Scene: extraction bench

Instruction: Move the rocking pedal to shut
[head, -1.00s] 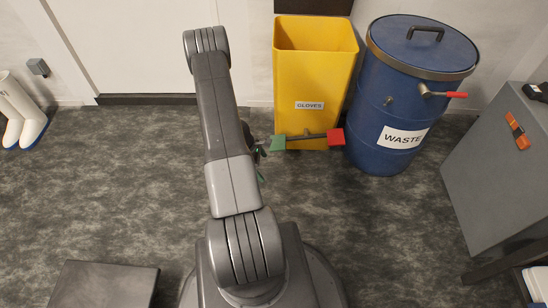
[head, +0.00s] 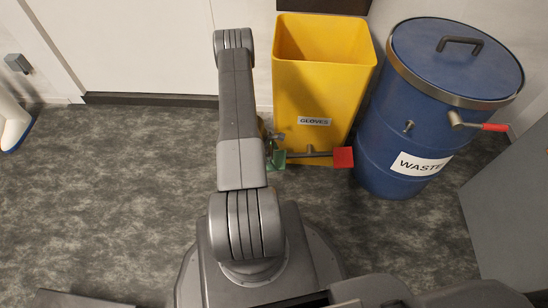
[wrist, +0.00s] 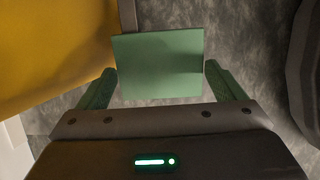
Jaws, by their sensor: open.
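The rocking pedal is a grey bar (head: 312,154) low in front of the yellow bin. It has a red pad (head: 343,157) at its right end and a green pad (head: 279,161) at its left end. In the head view the red end looks about level with the green end. My gripper (wrist: 157,80) is open, with its green fingers on either side of the green pad in the wrist view. Whether the fingers touch the pad I cannot tell. My arm hides part of the gripper in the head view.
The yellow bin (head: 320,75) marked GLOVES stands behind the pedal. A blue drum (head: 390,140) marked WASTE, with a red-handled lever (head: 494,127), stands to its right. A grey cabinet (head: 515,210) is at far right. The floor left of my arm is clear.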

